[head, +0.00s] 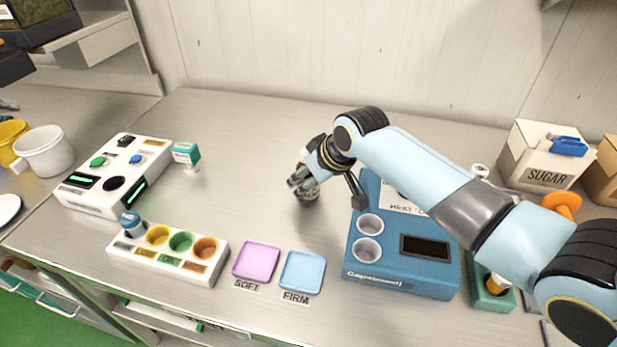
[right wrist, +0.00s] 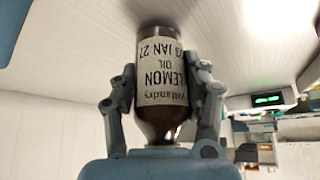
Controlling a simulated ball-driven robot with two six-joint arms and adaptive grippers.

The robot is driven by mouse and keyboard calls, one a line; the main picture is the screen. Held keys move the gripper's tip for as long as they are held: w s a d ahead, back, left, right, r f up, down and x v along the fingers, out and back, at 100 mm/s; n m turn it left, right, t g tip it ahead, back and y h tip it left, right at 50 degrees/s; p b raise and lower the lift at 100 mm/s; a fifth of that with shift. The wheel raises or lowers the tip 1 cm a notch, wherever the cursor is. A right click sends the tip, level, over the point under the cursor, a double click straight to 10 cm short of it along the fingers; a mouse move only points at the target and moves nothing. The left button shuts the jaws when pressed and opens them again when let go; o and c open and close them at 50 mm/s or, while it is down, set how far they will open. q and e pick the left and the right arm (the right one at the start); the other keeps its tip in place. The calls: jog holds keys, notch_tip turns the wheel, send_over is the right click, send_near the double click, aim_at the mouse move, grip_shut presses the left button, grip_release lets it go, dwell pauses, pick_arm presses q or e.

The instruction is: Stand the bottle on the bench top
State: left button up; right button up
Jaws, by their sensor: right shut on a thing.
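The bottle (right wrist: 160,75) is brown with a white label reading "LEMON OIL", and it fills the middle of the right wrist view. My right gripper (right wrist: 163,95) is shut on it, one finger on each side. In the head view my right gripper (head: 303,185) is low over the bench top (head: 240,125), left of the blue machine. There the bottle is mostly hidden by the fingers. I cannot tell whether its base touches the bench. My left gripper is not in view.
The blue machine (head: 400,281) stands just right of the gripper. A pink tray (head: 257,261) and a light blue tray (head: 302,272) lie at the front. A white block with coloured cups (head: 165,262) and a white device (head: 115,175) stand left. The bench behind the gripper is clear.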

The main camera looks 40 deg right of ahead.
jog(key=o, duration=1.3)
jog(key=v, duration=1.2)
jog(key=shift+r, duration=0.1)
